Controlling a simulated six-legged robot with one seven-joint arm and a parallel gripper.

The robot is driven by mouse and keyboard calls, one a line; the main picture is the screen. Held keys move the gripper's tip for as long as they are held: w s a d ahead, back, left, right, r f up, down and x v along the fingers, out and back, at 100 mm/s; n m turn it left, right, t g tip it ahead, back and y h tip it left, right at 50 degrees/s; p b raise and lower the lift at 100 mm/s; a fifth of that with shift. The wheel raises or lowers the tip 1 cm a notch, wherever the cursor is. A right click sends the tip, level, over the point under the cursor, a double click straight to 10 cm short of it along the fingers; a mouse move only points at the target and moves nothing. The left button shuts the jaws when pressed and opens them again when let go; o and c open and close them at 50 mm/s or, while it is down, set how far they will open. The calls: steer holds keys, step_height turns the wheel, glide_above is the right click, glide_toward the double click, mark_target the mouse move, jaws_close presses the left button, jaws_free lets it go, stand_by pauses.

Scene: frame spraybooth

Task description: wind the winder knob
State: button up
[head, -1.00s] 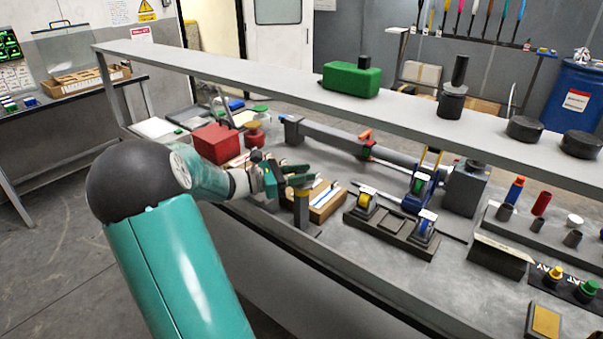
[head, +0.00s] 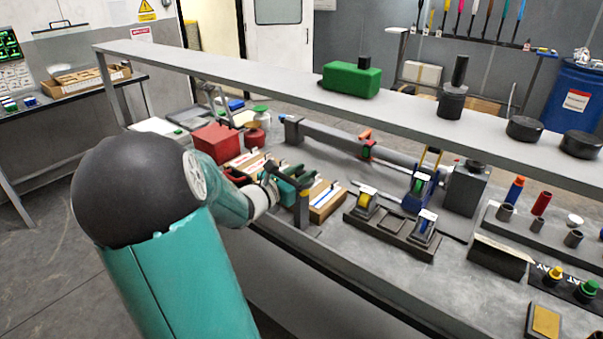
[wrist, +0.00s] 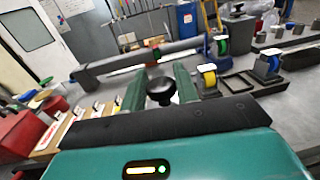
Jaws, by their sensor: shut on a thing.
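The winder knob (wrist: 160,94) is black with a round, dished top. In the wrist view it sits between the two green fingers of my gripper (wrist: 159,86), which are shut on it. In the head view my gripper (head: 288,180) is at the front edge of the bench, beside a dark winder post (head: 303,207) with a yellow band. A dark crank arm shows at the top of the post. The knob is hidden behind my gripper in the head view.
A red box (head: 215,140) is at left. A dark stand with tape rolls (head: 385,236) is to the right. A long grey shelf (head: 250,75) runs above the bench; a grey tube (head: 345,140) lies behind.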

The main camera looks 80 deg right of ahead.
stand_by(0.4)
steer(key=o, duration=0.9)
steer(key=shift+o, duration=0.2)
steer(key=v, duration=1.3)
steer(key=shift+a, duration=0.4)
steer(key=shift+w, duration=0.1)
steer(key=shift+c, duration=0.2)
